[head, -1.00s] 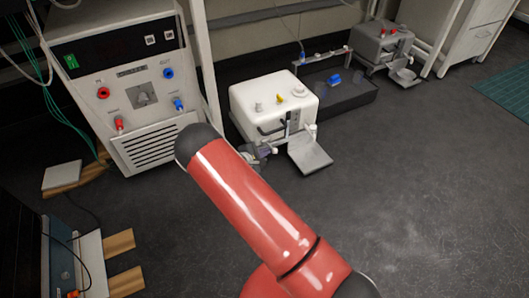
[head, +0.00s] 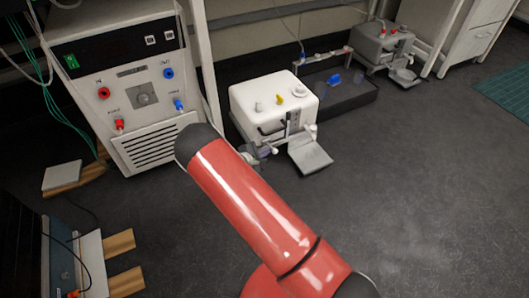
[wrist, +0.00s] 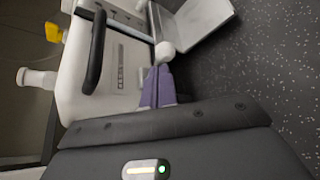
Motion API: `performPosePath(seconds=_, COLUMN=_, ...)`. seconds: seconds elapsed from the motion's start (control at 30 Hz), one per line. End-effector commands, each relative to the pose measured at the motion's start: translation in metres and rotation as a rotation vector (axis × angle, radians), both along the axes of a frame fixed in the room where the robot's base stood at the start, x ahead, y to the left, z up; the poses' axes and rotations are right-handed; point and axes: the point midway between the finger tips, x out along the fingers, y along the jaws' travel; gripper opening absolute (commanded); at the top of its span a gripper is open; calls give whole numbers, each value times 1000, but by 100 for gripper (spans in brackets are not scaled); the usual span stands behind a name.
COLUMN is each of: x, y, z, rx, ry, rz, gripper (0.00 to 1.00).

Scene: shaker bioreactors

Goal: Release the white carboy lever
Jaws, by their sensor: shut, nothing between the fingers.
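The white carboy (head: 262,108) stands on the floor by the back wall, with white caps, a yellow piece on top and a black handle (wrist: 95,52) on its front. In the wrist view its white body (wrist: 120,65) fills the upper left. A white rounded lever end (wrist: 165,52) sticks out on its front, above a grey plate (wrist: 203,30). My gripper (wrist: 157,78) has purple fingers, shut and empty, with their tips just below the lever end; I cannot tell if they touch it.
A low black tray (head: 345,95) with a blue item stands right of the carboy, and a grey carboy (head: 380,45) behind it. A large control unit (head: 120,85) stands left. Open dark floor (head: 420,190) lies at the front right.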

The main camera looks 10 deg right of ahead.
Motion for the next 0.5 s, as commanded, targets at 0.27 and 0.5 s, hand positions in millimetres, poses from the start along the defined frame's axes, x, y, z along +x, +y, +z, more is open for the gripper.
performPosePath(seconds=0.27, x=0, y=0, z=3, rx=0, ry=0, rz=0, gripper=0)
performPosePath(seconds=0.5, x=0, y=0, z=14, rx=0, ry=-1, rz=-1, gripper=0)
